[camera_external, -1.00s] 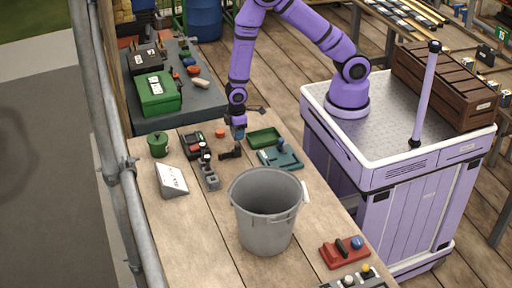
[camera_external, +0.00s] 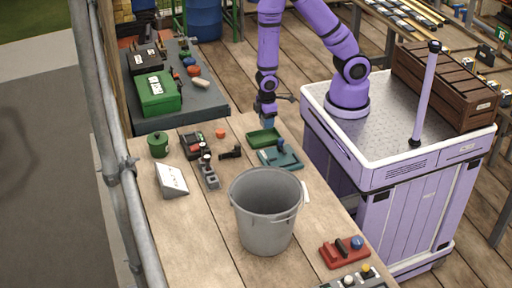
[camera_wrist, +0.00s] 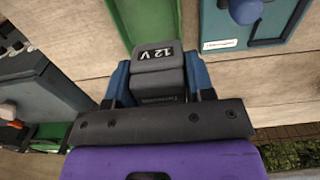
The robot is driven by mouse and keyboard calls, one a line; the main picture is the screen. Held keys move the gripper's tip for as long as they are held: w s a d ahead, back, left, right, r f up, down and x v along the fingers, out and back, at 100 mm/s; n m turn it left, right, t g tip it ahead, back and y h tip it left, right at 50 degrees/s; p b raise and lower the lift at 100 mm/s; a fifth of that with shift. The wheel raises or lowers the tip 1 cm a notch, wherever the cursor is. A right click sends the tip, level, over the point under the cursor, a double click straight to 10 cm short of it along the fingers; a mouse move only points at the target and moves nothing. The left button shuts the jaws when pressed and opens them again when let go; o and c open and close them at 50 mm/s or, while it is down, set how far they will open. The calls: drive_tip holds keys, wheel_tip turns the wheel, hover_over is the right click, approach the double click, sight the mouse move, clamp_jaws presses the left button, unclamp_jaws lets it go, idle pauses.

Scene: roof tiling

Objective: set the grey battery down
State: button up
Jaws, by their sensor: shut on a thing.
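The grey battery (camera_wrist: 157,56), marked 12 V, is held between the blue fingers of my gripper (camera_wrist: 158,78) in the wrist view. In the external view my gripper (camera_external: 267,122) hangs at the far edge of the workbench, just behind the green tray (camera_external: 264,138). The battery is hard to make out there. In the wrist view the green tray (camera_wrist: 140,15) lies just beyond the battery. I cannot tell how high the battery is above the bench.
A teal tool holder (camera_external: 281,158) is beside the tray. A black tool (camera_external: 231,153), a grey bucket (camera_external: 265,215), a green pot (camera_external: 158,145), a sloped sign (camera_external: 171,180) and a red block (camera_external: 345,252) stand on the workbench (camera_external: 210,235). Bare wood lies left of the bucket.

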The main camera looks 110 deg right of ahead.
drive_tip(key=shift+r, duration=0.85)
drive_tip(key=w+d+n, duration=0.2)
drive_tip(key=w+d, duration=0.4)
drive_tip(key=w, duration=0.5)
drive_tip(key=w+d+n, duration=0.2)
drive_tip(key=w+d, duration=0.4)
drive_tip(key=w, duration=0.4)
drive_tip(key=shift+n, duration=0.3)
drive_tip(key=f, duration=0.4)
drive_tip(key=shift+w+d, duration=0.1)
drive_tip(key=shift+w, duration=0.15)
drive_tip(key=shift+w+f, duration=0.1)
drive_tip(key=shift+f, duration=0.15)
drive_tip(key=shift+w+d+f, duration=0.1)
drive_tip(key=shift+w, duration=0.15)
drive_tip(key=w+d, duration=0.1)
drive_tip(key=w, duration=0.3)
drive_tip(key=w+d+f, duration=0.1)
drive_tip(key=w+d, duration=0.1)
drive_tip(key=w, duration=0.3)
drive_tip(key=w+d, duration=0.1)
drive_tip(key=w, duration=0.4)
drive_tip(key=shift+w+d+f, duration=0.15)
drive_tip(key=shift+d+f, duration=0.1)
drive_tip(key=shift+w, duration=0.2)
drive_tip(key=shift+f, duration=1.75)
